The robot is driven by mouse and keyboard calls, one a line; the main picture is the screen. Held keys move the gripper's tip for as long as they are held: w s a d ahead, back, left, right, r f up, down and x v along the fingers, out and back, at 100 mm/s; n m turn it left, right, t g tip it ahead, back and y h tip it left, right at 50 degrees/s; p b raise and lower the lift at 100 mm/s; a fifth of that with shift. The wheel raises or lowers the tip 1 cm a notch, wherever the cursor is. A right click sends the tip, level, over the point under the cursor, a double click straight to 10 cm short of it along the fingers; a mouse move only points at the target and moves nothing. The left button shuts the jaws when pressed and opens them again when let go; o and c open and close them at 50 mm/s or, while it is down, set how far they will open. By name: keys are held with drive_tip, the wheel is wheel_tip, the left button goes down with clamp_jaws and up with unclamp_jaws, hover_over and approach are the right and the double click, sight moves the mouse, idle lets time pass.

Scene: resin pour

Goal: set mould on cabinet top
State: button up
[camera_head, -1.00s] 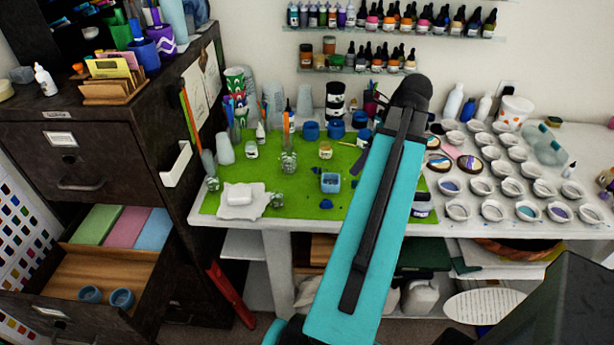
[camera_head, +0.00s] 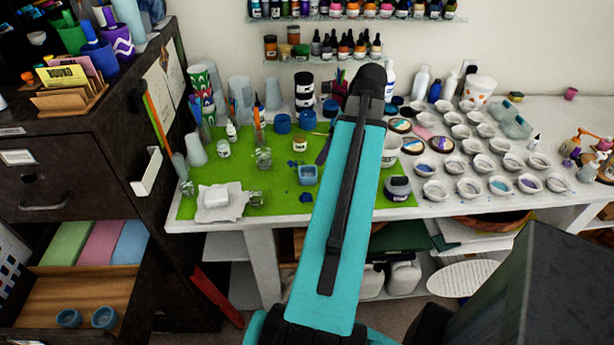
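A small square blue mould (camera_head: 308,176) sits on the green mat (camera_head: 270,207) on the white table, left of my teal arm. Two round blue cups (camera_head: 69,318) (camera_head: 104,317), which could also be moulds, stand in the open drawer (camera_head: 55,296) of the dark cabinet at the left. I cannot tell which of these the task means. The cabinet top (camera_head: 60,124) bears cups of tools and a wooden card holder, with its left part cut off by the frame. My arm rises across the middle; my gripper is not visible.
Many small white cups (camera_head: 468,188) fill the table's right side. Glass jars (camera_head: 263,157), bottles and paint pots crowd the mat's back. A white holder (camera_head: 147,172) sticks out from the cabinet side. Two bottle shelves (camera_head: 330,62) hang on the wall.

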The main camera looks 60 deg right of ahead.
drive_tip(key=p, duration=0.1)
approach(311, 169)
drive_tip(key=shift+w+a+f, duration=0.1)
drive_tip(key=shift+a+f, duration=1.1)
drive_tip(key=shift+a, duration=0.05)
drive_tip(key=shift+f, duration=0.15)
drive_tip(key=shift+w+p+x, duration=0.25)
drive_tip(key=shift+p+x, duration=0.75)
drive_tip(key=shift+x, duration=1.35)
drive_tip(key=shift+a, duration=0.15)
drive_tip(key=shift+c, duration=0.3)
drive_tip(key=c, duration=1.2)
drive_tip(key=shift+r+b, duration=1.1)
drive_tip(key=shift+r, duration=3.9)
